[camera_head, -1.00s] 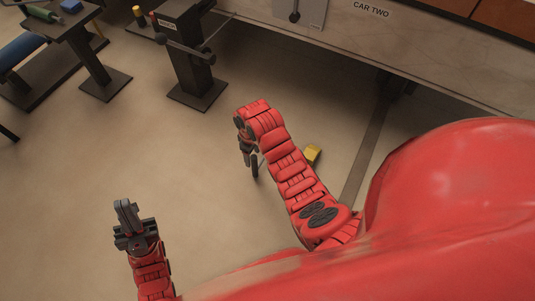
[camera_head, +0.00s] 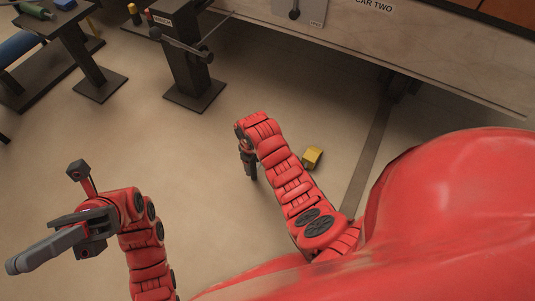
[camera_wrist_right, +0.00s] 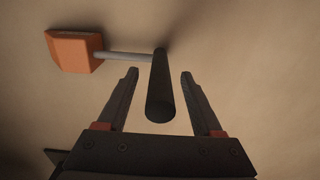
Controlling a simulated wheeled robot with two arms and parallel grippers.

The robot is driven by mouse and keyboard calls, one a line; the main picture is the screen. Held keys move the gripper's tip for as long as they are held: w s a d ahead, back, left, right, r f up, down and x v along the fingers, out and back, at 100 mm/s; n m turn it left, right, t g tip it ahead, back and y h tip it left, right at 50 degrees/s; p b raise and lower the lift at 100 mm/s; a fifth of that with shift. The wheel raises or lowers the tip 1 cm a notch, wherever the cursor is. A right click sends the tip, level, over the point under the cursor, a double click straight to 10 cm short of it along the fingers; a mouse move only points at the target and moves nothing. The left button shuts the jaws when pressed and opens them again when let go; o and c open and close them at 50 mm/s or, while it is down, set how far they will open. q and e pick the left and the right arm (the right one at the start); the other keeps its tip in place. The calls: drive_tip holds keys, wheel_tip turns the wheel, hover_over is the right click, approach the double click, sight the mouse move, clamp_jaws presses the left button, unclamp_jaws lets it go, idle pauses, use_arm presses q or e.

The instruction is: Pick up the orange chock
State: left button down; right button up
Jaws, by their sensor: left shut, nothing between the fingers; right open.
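The orange chock (camera_wrist_right: 74,52) lies on the floor at the upper left of the right wrist view. A thin grey rod (camera_wrist_right: 128,56) runs from it to a thick black grip (camera_wrist_right: 160,98). My right gripper (camera_wrist_right: 160,74) is open, with one finger on each side of the black grip; I cannot tell whether they touch it. My left gripper (camera_head: 16,264) is shut and empty at the lower left, pointing left.
A dark post (camera_head: 192,60) with a lever stands behind, beside a long pale panel (camera_head: 440,70) marked "CAR TWO". Dark tables stand at the upper left. The floor between my arms is clear.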

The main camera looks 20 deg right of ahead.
wheel_tip(320, 180, down, 2)
drive_tip(key=shift+f+b, duration=0.15)
drive_tip(key=shift+b, duration=0.4)
use_arm(q)
drive_tip(key=s+a+r+m+t+y, duration=0.1)
drive_tip(key=s+a+m+t+y, duration=0.3)
drive_tip(key=t+y, duration=0.1)
drive_tip(key=shift+s+t, duration=0.4)
drive_tip(key=shift+t, duration=0.1)
use_arm(e)
clamp_jaws()
